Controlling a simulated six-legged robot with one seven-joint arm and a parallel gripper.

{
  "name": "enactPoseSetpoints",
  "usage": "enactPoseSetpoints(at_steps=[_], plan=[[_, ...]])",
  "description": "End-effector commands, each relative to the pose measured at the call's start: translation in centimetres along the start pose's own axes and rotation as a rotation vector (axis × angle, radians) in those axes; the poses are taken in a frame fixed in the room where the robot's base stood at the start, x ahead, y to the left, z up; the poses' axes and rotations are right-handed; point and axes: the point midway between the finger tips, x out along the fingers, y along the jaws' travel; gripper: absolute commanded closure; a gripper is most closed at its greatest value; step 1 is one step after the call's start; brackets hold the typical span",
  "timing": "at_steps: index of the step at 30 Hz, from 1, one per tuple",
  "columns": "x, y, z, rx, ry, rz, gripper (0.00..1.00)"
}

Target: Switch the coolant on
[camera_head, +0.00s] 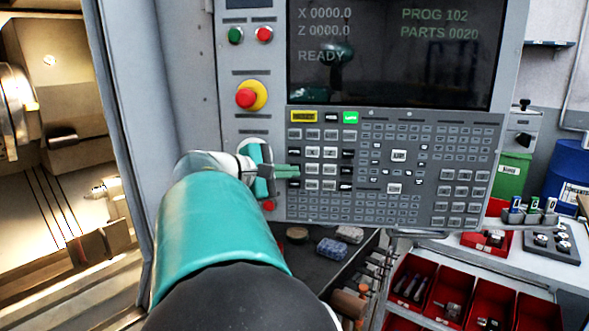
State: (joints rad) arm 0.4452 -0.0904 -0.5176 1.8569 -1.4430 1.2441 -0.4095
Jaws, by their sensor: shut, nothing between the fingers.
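The machine's control panel (390,215) stands upright in front of me, with many small keys whose labels are too small to read. I cannot tell which key is for coolant. My gripper (297,171) is shut and empty, its green fingertips pointing right at the left edge of the key block. The fingertips overlap the leftmost column of keys (296,134) in the picture; I cannot tell whether they touch. My gripper and arm hide the panel's lower left part. A green lit key (350,117) and a yellow key (304,116) are in the top row.
The screen (390,55) reads READY. A red emergency stop (247,98), a green button (235,35) and a red button (264,34) sit left of it. The open machine chamber (60,180) is at left. A bench with red bins (412,280) stands below right.

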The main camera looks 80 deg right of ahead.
Motion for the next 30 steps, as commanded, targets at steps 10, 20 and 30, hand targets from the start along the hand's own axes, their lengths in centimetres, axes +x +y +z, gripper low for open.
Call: enactPoseSetpoints(at_steps=[10,20,30], plan=[[0.23,0.03,-0.55,-0.010,0.005,0.001,1.00],[0.44,0.17,-0.90,-0.014,0.006,0.002,1.00],[0.65,0.45,-1.17,-0.013,0.008,0.004,1.00]])
